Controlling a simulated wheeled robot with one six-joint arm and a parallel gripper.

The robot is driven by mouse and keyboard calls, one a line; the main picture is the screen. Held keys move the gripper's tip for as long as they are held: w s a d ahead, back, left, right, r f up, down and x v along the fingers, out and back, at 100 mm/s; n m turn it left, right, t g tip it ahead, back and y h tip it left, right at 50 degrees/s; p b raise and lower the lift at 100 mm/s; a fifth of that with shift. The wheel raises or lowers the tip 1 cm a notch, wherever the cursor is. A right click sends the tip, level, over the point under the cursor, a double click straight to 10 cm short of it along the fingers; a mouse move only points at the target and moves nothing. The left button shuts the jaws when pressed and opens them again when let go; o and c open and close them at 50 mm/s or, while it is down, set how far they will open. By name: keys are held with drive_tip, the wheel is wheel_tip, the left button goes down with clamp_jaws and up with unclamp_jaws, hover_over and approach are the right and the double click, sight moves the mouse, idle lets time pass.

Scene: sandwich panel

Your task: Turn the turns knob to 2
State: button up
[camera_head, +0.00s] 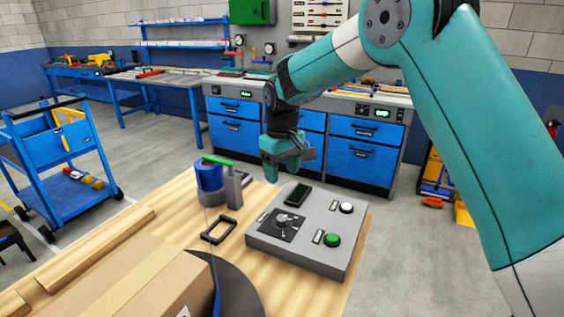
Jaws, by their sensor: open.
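A grey control panel (301,258) lies on the wooden table in the head view. A round knob (282,222) sits on a dark square dial plate at the panel's left. The dial's markings and the knob's setting are too small to read. The panel also has a dark display (298,195), a white button (346,207) and a green button (332,240). My gripper (271,180) hangs from the teal arm, pointing down, above and behind the knob at the panel's far left corner. It is open, empty and apart from the panel; its fingertips are small in view.
A blue spool (209,180) with a grey post and green handle stands left of the panel. A black frame (219,230) lies nearby. A cardboard box (150,284) rests on a dark round plate at the front left. Blue cabinets (236,134) stand behind.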

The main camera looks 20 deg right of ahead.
drive_tip(key=shift+r, duration=1.55)
drive_tip(key=shift+s, duration=0.1)
